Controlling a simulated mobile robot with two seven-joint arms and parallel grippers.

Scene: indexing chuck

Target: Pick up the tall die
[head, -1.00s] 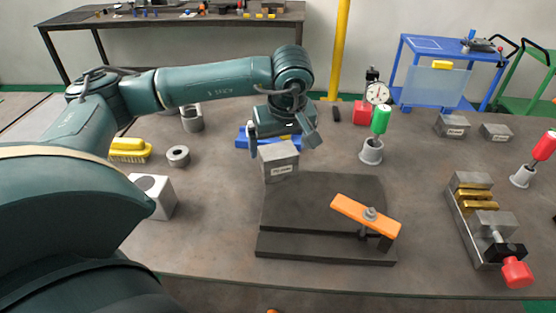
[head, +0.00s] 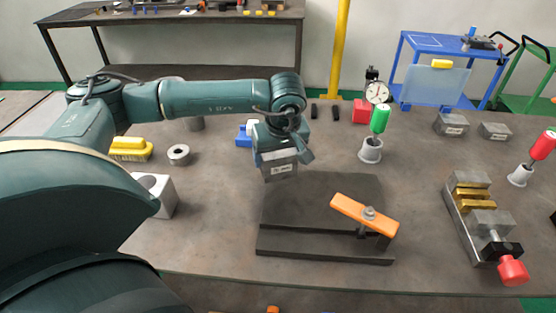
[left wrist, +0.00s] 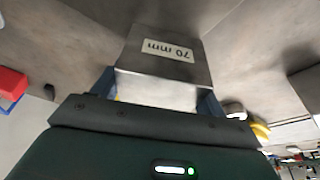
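The tall die is a grey steel block (head: 281,170) standing at the back left edge of the dark plate. In the left wrist view the block (left wrist: 165,62) carries a white label reading "70 mm". My left gripper (head: 283,157) is directly over it, pointing down, with one finger on each side of its top. The fingers look spread about the block. Any small gap between fingers and block is hard to make out. My right gripper is not in view.
The dark plate (head: 300,220) bears an orange clamp bar (head: 362,213). A green-handled tool in a grey holder (head: 371,150) stands to the right. Two smaller labelled blocks (head: 451,125) and a vise (head: 470,215) are farther right. A yellow brush (head: 130,148) and a ring (head: 179,155) lie left.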

